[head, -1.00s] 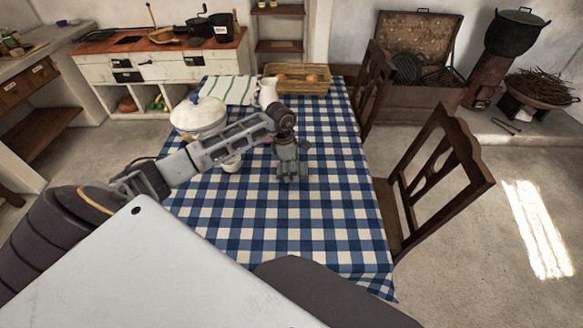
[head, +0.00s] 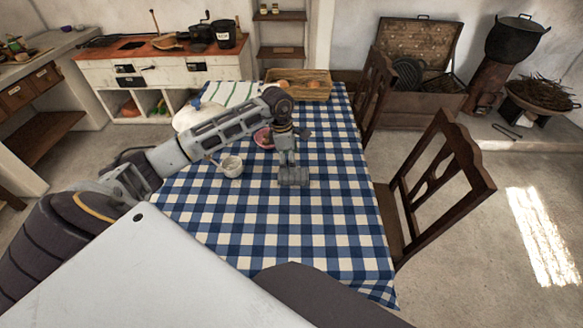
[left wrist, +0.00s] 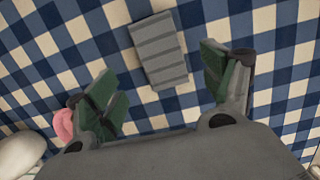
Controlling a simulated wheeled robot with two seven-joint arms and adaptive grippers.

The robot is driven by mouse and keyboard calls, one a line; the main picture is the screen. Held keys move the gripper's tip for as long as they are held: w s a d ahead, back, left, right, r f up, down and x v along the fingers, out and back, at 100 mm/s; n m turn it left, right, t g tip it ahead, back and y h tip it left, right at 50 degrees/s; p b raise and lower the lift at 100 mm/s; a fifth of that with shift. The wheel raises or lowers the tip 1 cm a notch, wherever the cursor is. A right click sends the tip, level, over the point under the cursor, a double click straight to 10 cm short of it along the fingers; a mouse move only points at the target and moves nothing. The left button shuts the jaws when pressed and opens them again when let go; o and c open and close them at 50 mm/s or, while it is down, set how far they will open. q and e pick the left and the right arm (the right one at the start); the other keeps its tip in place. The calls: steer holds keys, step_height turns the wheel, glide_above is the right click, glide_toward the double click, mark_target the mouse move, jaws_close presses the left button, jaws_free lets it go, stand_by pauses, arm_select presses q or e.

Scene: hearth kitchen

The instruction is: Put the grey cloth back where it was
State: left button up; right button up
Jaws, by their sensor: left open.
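In the head view my left gripper (head: 294,180) points down over the middle of the table (head: 290,230). I cannot pick the cloth out from the grey gripper there. My right gripper is not in view.
Left of the gripper stand a white cup (head: 231,167) and a pink plate (head: 262,138), partly behind my arm. A white lidded pot (head: 186,118), a green-striped cloth (head: 231,92) and a basket (head: 312,88) are farther back. The table's front is clear. A chair (head: 440,180) stands right.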

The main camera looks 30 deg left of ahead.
arm_select(q)
steer(key=shift+s+a+r, duration=0.1)
steer(key=shift+a+r, duration=0.1)
steer(key=shift+r, duration=1.1)
steer(key=shift+s+a+r, duration=0.1)
steer(key=shift+a+r, duration=0.05)
steer(key=shift+r, duration=1.15)
